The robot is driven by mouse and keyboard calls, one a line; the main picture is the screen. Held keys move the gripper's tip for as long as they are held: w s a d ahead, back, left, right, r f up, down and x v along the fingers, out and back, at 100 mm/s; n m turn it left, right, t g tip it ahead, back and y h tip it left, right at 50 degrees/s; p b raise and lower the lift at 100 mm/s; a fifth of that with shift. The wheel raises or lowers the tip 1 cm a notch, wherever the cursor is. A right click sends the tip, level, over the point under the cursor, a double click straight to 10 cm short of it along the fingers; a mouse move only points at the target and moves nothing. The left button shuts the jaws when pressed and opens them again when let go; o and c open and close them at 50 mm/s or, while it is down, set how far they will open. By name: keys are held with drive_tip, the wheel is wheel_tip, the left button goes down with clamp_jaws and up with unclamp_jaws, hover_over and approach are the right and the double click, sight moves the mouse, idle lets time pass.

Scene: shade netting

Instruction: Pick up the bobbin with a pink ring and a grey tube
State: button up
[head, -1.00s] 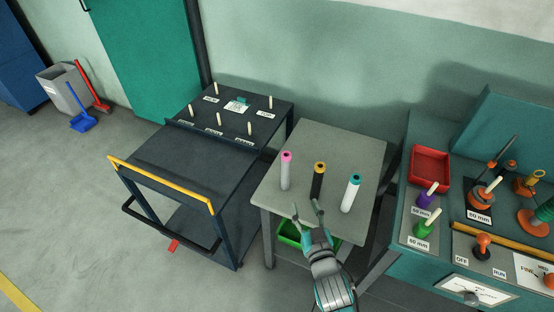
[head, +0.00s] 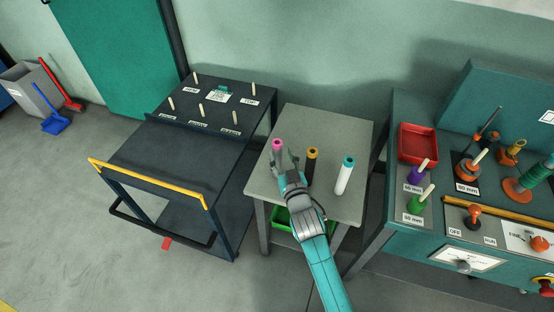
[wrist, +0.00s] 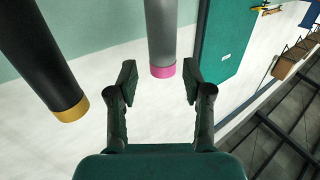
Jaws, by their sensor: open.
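The bobbin with a pink ring and a grey tube (head: 277,146) stands upright at the left of the grey table; my gripper partly hides its tube. In the wrist view its grey tube (wrist: 161,30) and pink ring (wrist: 163,71) show upside down, between the lines of my fingers. My gripper (head: 283,160) is open and empty, just in front of this bobbin. In the wrist view the fingertips (wrist: 159,78) lie left and right of the ring, apart from it. I cannot tell how far the tube is beyond them.
A black bobbin with a yellow ring (head: 312,158) stands close right of my gripper. A dark cart with pegs (head: 180,160) is at left, a teal bench (head: 400,110) at right.

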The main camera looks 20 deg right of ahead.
drive_tip(key=w, duration=0.4)
drive_tip(key=shift+d, duration=0.1)
drive_tip(key=shift+r, duration=0.1)
clamp_jaws()
